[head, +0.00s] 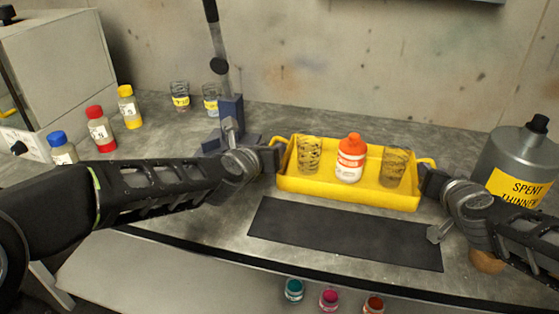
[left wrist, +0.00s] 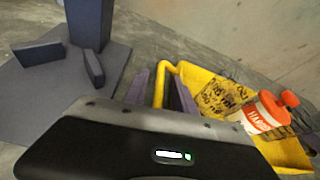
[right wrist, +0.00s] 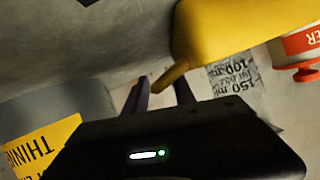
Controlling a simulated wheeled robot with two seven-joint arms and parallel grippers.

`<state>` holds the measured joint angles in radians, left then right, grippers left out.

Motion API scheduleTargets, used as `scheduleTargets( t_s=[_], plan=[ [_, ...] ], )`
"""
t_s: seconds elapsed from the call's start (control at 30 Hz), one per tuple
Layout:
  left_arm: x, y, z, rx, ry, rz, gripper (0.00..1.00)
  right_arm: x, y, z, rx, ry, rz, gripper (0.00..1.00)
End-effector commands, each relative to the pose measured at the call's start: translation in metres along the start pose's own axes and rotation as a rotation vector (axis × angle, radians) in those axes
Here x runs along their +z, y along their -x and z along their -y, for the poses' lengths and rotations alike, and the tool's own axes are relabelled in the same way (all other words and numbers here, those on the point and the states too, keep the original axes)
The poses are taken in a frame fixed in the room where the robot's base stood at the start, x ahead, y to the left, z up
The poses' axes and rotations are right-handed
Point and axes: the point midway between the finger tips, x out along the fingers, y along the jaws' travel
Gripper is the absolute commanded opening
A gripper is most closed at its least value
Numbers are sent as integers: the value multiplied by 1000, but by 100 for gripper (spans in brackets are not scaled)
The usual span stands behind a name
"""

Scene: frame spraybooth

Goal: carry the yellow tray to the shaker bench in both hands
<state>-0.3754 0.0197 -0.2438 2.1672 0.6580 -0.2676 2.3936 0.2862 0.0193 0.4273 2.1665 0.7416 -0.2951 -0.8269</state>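The yellow tray (head: 345,193) sits level on the grey bench. It holds two clear cups with dark markings, the left cup (head: 308,155) and the right cup (head: 395,167), with a white and orange bottle (head: 350,158) between them. My left gripper (head: 273,152) is at the tray's left handle; in the left wrist view its fingers stand apart on either side of the handle (left wrist: 159,88). My right gripper (head: 427,178) is at the right handle (head: 427,162); in the right wrist view its fingers are apart with the handle (right wrist: 170,78) between them. The shaker bench is not identifiable.
A dark mat (head: 345,233) lies in front of the tray. A spent thinner can (head: 518,165) stands close by my right gripper. A blue-grey stand (head: 230,112) is behind my left gripper. Capped bottles (head: 100,130) and a grey box (head: 60,60) stand at left.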

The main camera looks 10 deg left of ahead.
Motion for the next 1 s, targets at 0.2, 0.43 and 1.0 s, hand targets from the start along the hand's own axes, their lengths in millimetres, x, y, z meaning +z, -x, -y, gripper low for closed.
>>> scheduleTargets(
  t_s=[0.2, 0.43, 1.0],
  plan=[
    [0, 0, 0, 0, 0, 0, 33, 0, 0, 0, -1, 0, 0, 32],
    [1, 11, 0, 0, 3, 2, 33, 0, 0, 1, -1, 1, 1, 32],
    [1, 103, -1, 3, 4, 2, 33, 0, 0, 1, -1, 1, 1, 32]
  ],
)
